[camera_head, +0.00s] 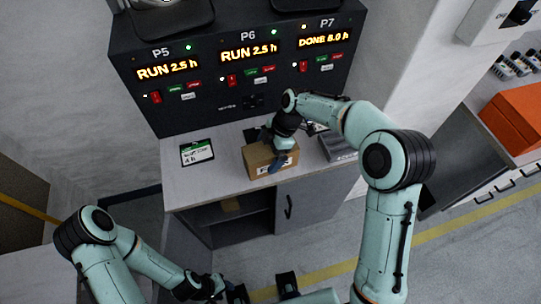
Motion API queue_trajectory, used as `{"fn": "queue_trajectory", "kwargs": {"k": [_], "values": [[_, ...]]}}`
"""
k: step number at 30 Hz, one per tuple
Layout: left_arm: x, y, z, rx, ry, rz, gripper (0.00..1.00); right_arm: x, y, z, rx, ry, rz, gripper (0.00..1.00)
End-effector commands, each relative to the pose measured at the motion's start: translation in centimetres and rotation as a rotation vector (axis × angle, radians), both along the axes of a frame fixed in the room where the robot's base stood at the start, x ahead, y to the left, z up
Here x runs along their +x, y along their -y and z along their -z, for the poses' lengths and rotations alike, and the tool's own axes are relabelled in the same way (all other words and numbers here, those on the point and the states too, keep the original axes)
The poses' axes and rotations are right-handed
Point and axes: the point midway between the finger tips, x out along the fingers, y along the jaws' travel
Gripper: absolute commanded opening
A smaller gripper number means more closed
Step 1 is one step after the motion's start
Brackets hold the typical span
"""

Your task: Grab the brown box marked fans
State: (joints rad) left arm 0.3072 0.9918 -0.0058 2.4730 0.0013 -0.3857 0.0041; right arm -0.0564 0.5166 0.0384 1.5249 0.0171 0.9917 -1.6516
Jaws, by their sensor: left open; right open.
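The brown box (258,158) sits on the light countertop (222,180) below the dark panel. A white label with dark lettering shows on its front, partly covered, so I cannot read it in full. My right gripper (277,160) is open at the box's upper front, with a blue finger in front of the label. I cannot tell whether it touches the box. My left gripper (262,291) is open and empty at the bottom of the view, low and away from the counter.
The dark panel (225,108) with lit displays P5, P6 and P7 rises behind the counter. A small card (197,152) lies left of the box, and a grey object (338,146) lies to its right. An open shelf is below. An orange case (515,117) stands at the right.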

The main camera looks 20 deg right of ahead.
Motion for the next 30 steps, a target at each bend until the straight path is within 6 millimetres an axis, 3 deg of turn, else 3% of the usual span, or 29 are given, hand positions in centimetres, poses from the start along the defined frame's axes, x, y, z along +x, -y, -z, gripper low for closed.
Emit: {"fn": "queue_trajectory", "kwargs": {"k": [27,30], "values": [[-0.2,0.0,0.42,0.0,-0.002,0.0,0.43,0.02,0.0,0.44,0.0,0.0,-0.001,1.0],[-0.2,0.0,0.42,0.0,-0.002,0.0,0.43,0.02,0.0,0.44,0.0,0.0,-0.001,0.67]]}}
